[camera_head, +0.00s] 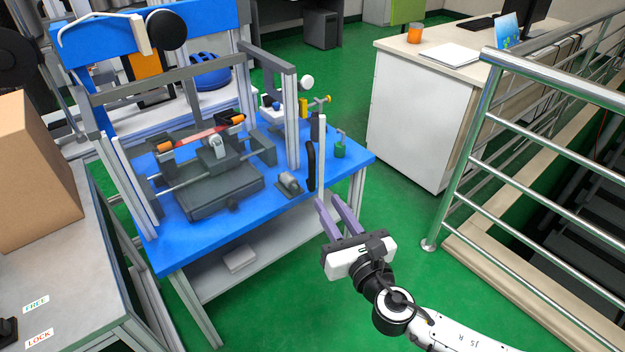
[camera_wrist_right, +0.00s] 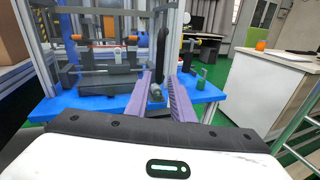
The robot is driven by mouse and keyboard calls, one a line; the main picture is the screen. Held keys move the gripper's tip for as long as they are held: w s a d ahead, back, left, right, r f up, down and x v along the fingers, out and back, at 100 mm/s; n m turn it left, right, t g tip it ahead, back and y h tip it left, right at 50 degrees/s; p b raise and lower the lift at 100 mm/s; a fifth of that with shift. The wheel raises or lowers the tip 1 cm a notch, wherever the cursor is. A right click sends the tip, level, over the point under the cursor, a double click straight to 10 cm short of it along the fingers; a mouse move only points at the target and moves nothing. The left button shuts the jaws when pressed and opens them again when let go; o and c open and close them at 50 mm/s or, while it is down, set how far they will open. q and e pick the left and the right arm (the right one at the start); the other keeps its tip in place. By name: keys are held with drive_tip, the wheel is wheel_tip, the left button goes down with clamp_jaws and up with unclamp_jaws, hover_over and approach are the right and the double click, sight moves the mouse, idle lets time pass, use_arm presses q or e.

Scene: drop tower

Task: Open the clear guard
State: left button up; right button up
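The clear guard shows mainly as a pale upright edge bar (camera_head: 322,160) with a black curved handle (camera_head: 311,166) at the right front of the blue test rig table. Its clear sheet is hard to make out, so I cannot tell how far it stands open. My right gripper (camera_head: 328,199) is open, its two purple fingers apart and empty, just below the bar's lower end. In the right wrist view the handle (camera_wrist_right: 162,48) stands upright beyond and above the gap between the fingertips (camera_wrist_right: 160,76). I see no contact. My left gripper is not in view.
The blue table (camera_head: 235,226) carries a grey carriage (camera_head: 210,190), a small grey cylinder (camera_head: 290,184) and a green can (camera_head: 340,148). A metal railing (camera_head: 500,110) stands right, a white cabinet (camera_head: 410,120) behind. Green floor is clear around my right arm.

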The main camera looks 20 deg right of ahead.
sight(314, 176)
drive_tip(key=shift+n, duration=0.5)
drive_tip(key=w, duration=1)
drive_tip(key=shift+w+a+r, duration=0.35)
drive_tip(key=shift+r, duration=0.05)
drive_tip(key=shift+c, duration=0.5)
